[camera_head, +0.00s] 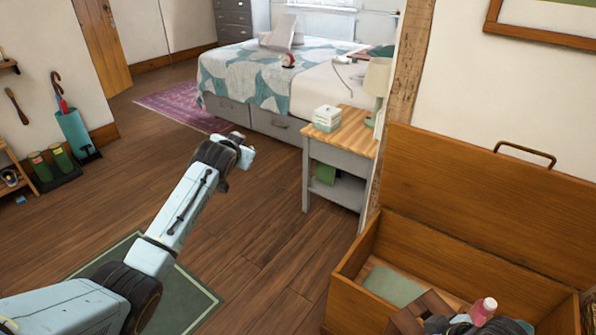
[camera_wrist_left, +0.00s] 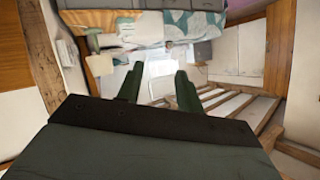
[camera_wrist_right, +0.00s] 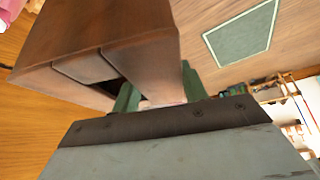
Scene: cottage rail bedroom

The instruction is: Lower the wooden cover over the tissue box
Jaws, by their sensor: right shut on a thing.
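The wooden cover (camera_head: 423,306) is a brown box shape at the bottom right of the head view, partly cut off by the frame edge. In the right wrist view the cover (camera_wrist_right: 110,40) fills the upper left, tilted, with a dark slot showing. My right gripper (camera_wrist_right: 158,98) is shut on it. A pale box with teal trim, seemingly the tissue box (camera_head: 327,118), stands uncovered on the bedside table (camera_head: 350,136), well apart from the cover. My left gripper (camera_head: 240,152) is in mid-air left of that table. In the left wrist view its fingers (camera_wrist_left: 158,82) are apart and empty.
An open wooden chest (camera_head: 350,262) with a raised lid (camera_head: 470,195) is at the right, below or around the cover. A pink-capped bottle (camera_head: 483,309) shows there. A lamp (camera_head: 376,80) stands on the table's back edge. The bed (camera_head: 255,80) is behind. The middle floor is clear.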

